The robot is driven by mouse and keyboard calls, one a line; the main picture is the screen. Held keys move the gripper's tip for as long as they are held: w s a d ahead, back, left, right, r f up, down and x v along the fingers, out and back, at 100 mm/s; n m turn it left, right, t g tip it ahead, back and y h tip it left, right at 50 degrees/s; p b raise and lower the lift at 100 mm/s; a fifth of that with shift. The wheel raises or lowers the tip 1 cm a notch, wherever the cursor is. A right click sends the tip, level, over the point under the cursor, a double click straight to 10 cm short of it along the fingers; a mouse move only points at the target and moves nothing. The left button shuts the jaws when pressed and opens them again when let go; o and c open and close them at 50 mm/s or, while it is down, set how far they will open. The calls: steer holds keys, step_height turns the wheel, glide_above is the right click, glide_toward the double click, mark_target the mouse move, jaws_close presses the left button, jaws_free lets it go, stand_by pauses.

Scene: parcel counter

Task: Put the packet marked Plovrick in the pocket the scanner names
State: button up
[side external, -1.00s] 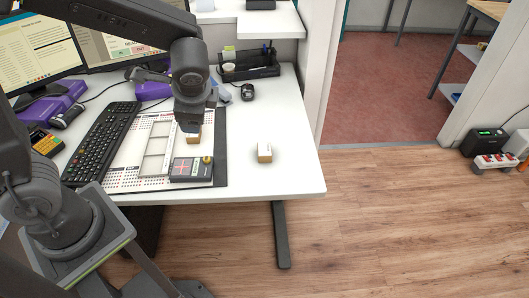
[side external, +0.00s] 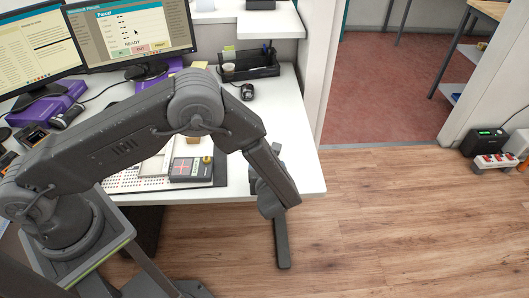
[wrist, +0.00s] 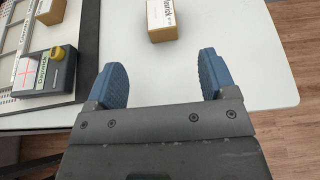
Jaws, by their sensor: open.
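In the wrist view a small box-shaped packet (wrist: 163,20) lies on the white counter, its white label partly cut off but reading "...vrick". It is ahead of and between my gripper's blue fingers (wrist: 159,62), which are apart and empty. In the side view my arm hides this packet, and my gripper (side external: 270,190) hangs at the counter's right front. A second packet (wrist: 50,10) stands at the wrist view's upper left. The pocketed frame (side external: 155,165) is largely behind my arm. The monitor (side external: 135,30) shows a "Parcel" window with READY; no pocket name is readable.
A dark device with a red cross and yellow knob (wrist: 37,72) sits on the board's front right; it also shows in the side view (side external: 190,169). A dark organizer (side external: 250,65) stands at the back. The counter's right and front edges are close to my gripper.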

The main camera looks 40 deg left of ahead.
steer(key=x, duration=1.3)
steer(key=shift+f, duration=0.1)
steer(key=shift+d, duration=0.1)
steer(key=shift+c, duration=0.3)
steer(key=c, duration=1.1)
steer(key=shift+o, duration=0.2)
